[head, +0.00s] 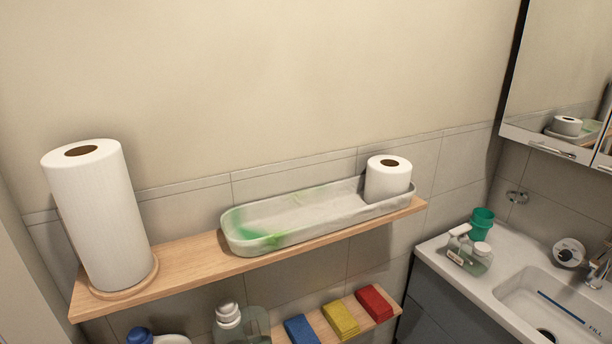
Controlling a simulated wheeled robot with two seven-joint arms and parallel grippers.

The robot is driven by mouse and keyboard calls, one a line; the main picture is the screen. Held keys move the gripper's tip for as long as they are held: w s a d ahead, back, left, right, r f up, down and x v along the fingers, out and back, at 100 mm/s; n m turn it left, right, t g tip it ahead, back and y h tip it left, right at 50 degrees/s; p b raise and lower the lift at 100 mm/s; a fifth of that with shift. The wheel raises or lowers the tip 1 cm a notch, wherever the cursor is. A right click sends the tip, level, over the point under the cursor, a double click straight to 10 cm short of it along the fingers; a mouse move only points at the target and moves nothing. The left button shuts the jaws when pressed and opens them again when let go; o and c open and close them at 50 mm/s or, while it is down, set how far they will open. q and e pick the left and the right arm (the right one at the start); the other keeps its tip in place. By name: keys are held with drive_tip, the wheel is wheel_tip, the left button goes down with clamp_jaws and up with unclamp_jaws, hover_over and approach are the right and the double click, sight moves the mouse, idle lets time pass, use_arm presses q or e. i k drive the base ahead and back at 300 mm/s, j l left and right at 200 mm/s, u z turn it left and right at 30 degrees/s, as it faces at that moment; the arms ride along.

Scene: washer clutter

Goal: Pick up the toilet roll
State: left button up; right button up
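The toilet roll (388,180) is white and stands upright in the right end of a long, pale grey tray (285,242) with green stains. The tray lies on a wooden shelf (190,264) fixed to the wall. The roll's lower part is partly hidden by the tray's front rim. The rest of the tray looks empty. Neither of my grippers shows in the head view.
A tall paper towel roll (103,220) stands at the shelf's left end. Below, a lower shelf (320,326) holds blue, yellow and red sponges (374,302), with a pump bottle (241,324) nearby. To the right are a sink (550,306), a green cup (482,222) and a mirror cabinet (565,75).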

sight(388, 177)
drive_tip(key=k+l+z, duration=0.2)
drive_tip(key=z, duration=0.15)
drive_tip(key=k+l+z, duration=0.25)
drive_tip(key=z, duration=0.15)
